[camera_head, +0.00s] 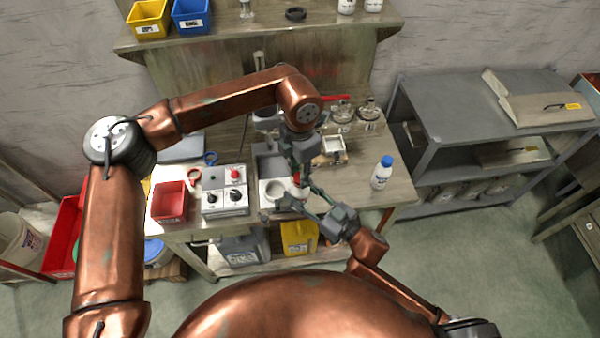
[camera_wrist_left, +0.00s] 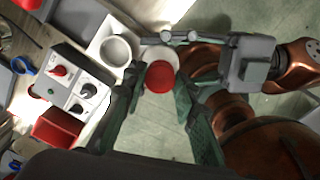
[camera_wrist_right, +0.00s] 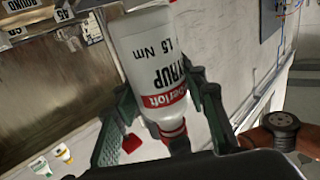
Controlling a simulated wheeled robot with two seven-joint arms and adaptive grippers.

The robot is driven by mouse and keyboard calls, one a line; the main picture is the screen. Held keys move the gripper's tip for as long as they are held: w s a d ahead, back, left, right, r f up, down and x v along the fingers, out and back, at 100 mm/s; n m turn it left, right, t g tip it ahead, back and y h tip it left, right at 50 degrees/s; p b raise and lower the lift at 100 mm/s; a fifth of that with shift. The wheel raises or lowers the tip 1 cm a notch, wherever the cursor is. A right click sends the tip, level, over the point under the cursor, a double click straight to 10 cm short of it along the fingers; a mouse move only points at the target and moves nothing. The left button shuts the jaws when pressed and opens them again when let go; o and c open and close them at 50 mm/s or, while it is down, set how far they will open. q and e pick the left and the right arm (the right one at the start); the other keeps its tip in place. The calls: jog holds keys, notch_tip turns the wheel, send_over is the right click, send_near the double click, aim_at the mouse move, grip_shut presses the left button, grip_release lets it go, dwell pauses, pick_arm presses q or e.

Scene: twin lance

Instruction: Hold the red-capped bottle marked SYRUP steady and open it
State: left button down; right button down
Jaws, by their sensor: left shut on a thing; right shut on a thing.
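The SYRUP bottle (camera_wrist_right: 155,65) is white with a red label band and shows upside down in the right wrist view. My right gripper (camera_head: 297,203) is shut on its body, with fingers on both sides. The red cap (camera_wrist_left: 160,76) faces the left wrist camera, with the bottle's white body (camera_wrist_left: 158,53) behind it. My left gripper (camera_wrist_left: 160,88) comes from above, its fingers on either side of the cap, and is shut on it. In the head view the fingers hide most of the bottle. Whether the cap has turned cannot be told.
A grey control box (camera_head: 225,203) with knobs and a red bin (camera_head: 170,202) stand left on the bench. A white round cup (camera_wrist_left: 116,50) is close beside the bottle. A blue-capped bottle (camera_head: 382,173) stands right. Grey shelving (camera_head: 470,110) is further right.

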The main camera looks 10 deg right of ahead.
pick_arm(q)
jog(key=shift+r, duration=0.15)
jog(key=shift+r, duration=0.95)
